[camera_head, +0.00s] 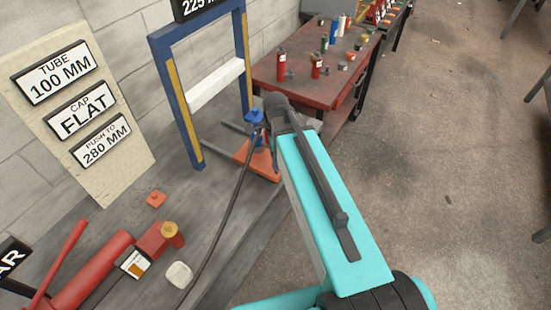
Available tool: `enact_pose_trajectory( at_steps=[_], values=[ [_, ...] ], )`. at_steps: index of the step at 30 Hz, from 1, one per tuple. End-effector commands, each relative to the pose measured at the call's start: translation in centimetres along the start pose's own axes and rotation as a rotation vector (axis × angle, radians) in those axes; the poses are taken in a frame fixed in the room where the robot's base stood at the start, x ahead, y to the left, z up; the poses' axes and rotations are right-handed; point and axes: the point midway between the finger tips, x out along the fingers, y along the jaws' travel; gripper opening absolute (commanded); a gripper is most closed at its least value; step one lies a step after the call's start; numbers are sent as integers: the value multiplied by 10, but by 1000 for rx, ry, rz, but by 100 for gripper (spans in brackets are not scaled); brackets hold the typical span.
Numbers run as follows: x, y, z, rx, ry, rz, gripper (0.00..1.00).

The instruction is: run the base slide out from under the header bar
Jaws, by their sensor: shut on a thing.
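The blue press frame (193,147) stands on the bench, with yellow strips on its posts. A pale bar (216,86), apparently the header bar, spans between the posts. The orange base slide (262,168) sits low at the frame's right side, with dark grey rails (217,150) running left from it. A blue upright part (254,117) stands above the slide. My gripper (264,128) is shut at the blue part, above the orange slide. My dark wrist covers the fingers and part of the slide, so the exact grip is hidden.
A red bench (305,85) with bottles and small parts stands behind. A black hose (230,208) crosses the grey bench top. A sign board (120,165) leans at the wall.

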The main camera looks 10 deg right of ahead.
Motion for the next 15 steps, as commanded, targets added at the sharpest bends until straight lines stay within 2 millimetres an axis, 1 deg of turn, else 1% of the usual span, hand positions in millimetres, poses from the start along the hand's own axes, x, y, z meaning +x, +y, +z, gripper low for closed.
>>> enact_pose_trajectory(
  at_steps=[5,6,8,9,15],
  values=[
    [-1,-2,3,-6,6,-8,0],
    [-1,-2,3,-8,6,-8,31],
    [-1,-2,4,-9,5,-7,41],
    [-1,-2,5,-9,5,-7,43],
    [-1,-1,6,-10,4,-6,43]
  ],
)
